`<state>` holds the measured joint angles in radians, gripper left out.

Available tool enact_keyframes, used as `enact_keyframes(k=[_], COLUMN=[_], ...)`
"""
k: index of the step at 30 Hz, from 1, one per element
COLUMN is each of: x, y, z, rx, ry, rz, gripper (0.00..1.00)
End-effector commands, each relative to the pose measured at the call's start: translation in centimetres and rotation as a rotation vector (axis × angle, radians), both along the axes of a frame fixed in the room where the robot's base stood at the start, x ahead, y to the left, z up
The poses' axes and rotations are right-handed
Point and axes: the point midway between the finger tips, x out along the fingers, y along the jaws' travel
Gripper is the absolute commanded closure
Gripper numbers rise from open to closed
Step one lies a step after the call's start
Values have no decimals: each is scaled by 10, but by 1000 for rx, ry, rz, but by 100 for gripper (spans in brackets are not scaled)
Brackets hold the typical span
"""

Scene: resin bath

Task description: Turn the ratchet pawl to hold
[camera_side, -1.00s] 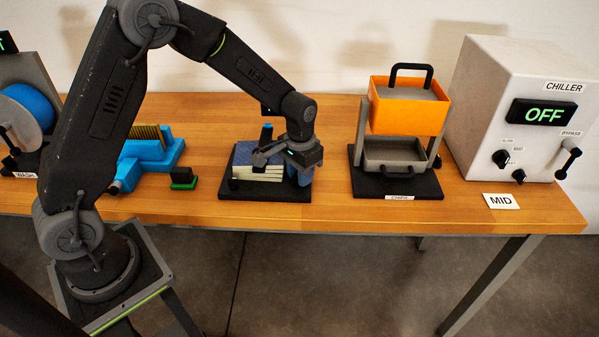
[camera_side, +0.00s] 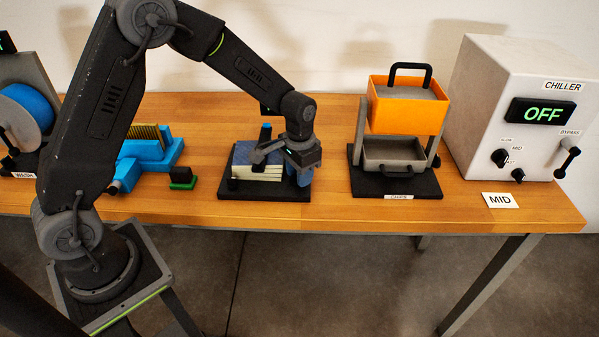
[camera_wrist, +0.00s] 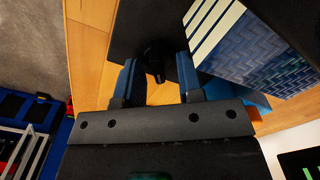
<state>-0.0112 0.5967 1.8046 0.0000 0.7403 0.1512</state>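A small black knob-like part (camera_wrist: 154,58) stands on a black base plate in the wrist view. It may be the ratchet pawl, but the frames do not make that certain. My gripper (camera_wrist: 156,72) has its two blue-padded fingers apart, one on each side of the knob, with a gap showing on both sides. In the side view my gripper (camera_side: 298,176) is low at the right end of the black base (camera_side: 238,190), beside a stack of pale strips with a blue woven top (camera_side: 245,153). The gripper hides the knob there.
A blue holder (camera_side: 150,160) with upright strips and a small black-and-green block (camera_side: 182,177) stand left. An orange bin (camera_side: 400,105) over a grey tray (camera_side: 393,153) stands right, then the white chiller (camera_side: 485,90), reading OFF. Bare bench lies between the fixtures.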

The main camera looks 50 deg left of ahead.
Motion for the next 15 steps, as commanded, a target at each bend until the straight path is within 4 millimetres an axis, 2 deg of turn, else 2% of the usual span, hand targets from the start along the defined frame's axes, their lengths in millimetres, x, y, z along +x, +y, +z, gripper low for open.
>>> enact_keyframes(k=[5, 8, 11, 15], x=[0, 1, 1, 1], y=[0, 0, 0, 0], z=[2, 11, 27, 58], rx=[0, 0, 0, 0], ry=[-1, -4, -6, -7], rz=[0, 0, 0, 0], gripper=[65, 65, 65, 65])
